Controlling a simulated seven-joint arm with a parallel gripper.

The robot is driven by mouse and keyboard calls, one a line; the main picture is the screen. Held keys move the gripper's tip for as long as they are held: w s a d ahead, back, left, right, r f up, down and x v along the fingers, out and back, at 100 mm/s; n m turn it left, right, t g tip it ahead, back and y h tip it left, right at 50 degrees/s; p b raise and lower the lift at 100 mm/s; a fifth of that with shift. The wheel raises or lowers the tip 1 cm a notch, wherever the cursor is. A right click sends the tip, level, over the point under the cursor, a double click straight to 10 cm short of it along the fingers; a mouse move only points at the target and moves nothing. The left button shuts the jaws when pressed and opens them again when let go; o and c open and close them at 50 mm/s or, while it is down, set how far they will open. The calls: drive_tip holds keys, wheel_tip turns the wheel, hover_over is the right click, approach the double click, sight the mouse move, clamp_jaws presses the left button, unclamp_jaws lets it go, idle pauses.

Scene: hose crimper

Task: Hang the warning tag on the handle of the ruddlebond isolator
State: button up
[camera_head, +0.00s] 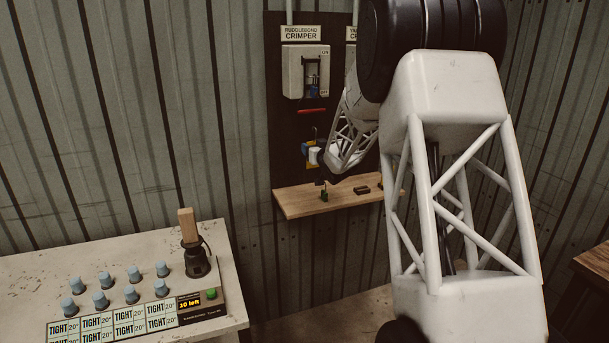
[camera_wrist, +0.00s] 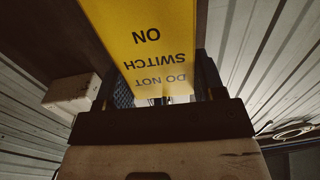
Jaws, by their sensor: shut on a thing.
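The warning tag (camera_wrist: 155,45) is yellow, reads "DO NOT SWITCH ON" upside down in the wrist view, and sits between the dark fingers of my gripper (camera_wrist: 163,88). My gripper is shut on it. In the head view my gripper (camera_head: 313,154) is small, below the isolator and above the shelf; a little yellow shows beside it. The ruddlebond isolator (camera_head: 292,78) is a pale box on a dark board, under a sign (camera_head: 301,33) reading "RUDDLEBOND CRIMPER". A dark lever with a blue part (camera_head: 313,86) shows on its front. The tag is apart from the isolator.
A wooden shelf (camera_head: 300,206) below holds small dark items (camera_head: 362,190). A second sign (camera_head: 351,33) is mostly hidden behind my arm. A bench (camera_head: 110,250) at the left carries several blue-grey knobs and a wooden-handled tool (camera_head: 188,226). A red bar (camera_head: 311,110) lies under the isolator.

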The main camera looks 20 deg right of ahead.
drive_tip(key=d+r+h, duration=0.1)
drive_tip(key=d+r, duration=0.2)
drive_tip(key=r, duration=0.3)
drive_tip(key=shift+w+r+m, duration=0.2)
drive_tip(key=shift+w+m, duration=0.1)
drive_tip(key=shift+w, duration=0.2)
drive_tip(key=w+f, duration=0.1)
drive_tip(key=w, duration=0.8)
drive_tip(key=shift+w+f, duration=0.25)
drive_tip(key=shift+w, duration=0.05)
idle(1.0)
idle(0.4)
drive_tip(key=o, duration=1)
drive_tip(key=shift+c, duration=0.2)
drive_tip(key=shift+s+f, duration=0.1)
drive_tip(key=shift+s, duration=0.1)
